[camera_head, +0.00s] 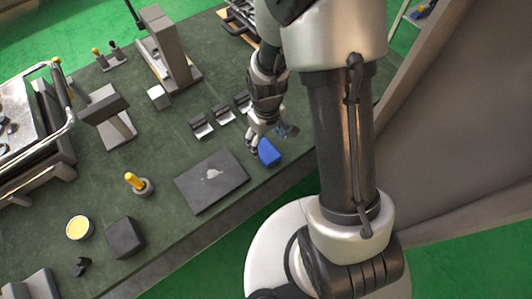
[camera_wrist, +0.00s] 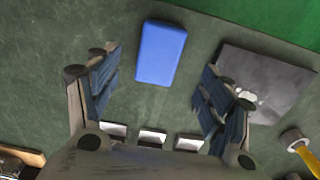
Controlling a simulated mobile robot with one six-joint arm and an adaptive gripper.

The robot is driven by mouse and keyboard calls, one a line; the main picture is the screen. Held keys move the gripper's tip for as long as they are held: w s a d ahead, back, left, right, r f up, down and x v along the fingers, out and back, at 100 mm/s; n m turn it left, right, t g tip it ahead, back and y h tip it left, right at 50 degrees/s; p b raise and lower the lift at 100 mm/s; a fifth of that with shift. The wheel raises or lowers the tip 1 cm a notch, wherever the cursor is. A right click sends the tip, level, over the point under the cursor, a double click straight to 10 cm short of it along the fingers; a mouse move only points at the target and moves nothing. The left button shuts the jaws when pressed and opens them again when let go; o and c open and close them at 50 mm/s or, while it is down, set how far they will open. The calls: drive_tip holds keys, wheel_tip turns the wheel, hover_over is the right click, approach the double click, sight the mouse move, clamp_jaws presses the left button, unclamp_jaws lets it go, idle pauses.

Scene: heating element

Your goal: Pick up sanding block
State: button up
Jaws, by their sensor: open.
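The sanding block is most likely the blue block (camera_head: 269,153), which lies on the dark green table near its front edge. It also shows in the wrist view (camera_wrist: 160,52), upper middle, lying flat and fully visible. My gripper (camera_head: 262,140) is just above and beside the block in the head view. In the wrist view my gripper (camera_wrist: 158,85) has its two fingers spread wide, with nothing between the pads. The block appears beyond the fingertips, roughly centred between them. I cannot tell the exact height of the fingers above the table.
A dark flat plate (camera_head: 211,181) lies left of the block. Small metal blocks (camera_head: 201,127) stand behind it. A yellow-handled tool (camera_head: 138,184), a yellow-topped tin (camera_head: 79,228) and a dark cube (camera_head: 125,237) are farther left. A tall grey stand (camera_head: 165,50) is at the back.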

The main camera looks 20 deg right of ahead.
sight(266, 150)
drive_tip(key=f+b, duration=0.1)
drive_tip(key=f, duration=0.2)
drive_tip(key=f+b, duration=0.2)
drive_tip(key=f, duration=0.2)
drive_tip(key=shift+w+f, duration=0.2)
drive_tip(key=shift+f, duration=0.05)
drive_tip(key=c, duration=1.2)
drive_tip(key=shift+r, duration=0.1)
wheel_tip(266, 150, up, 20)
drive_tip(key=p, duration=0.7)
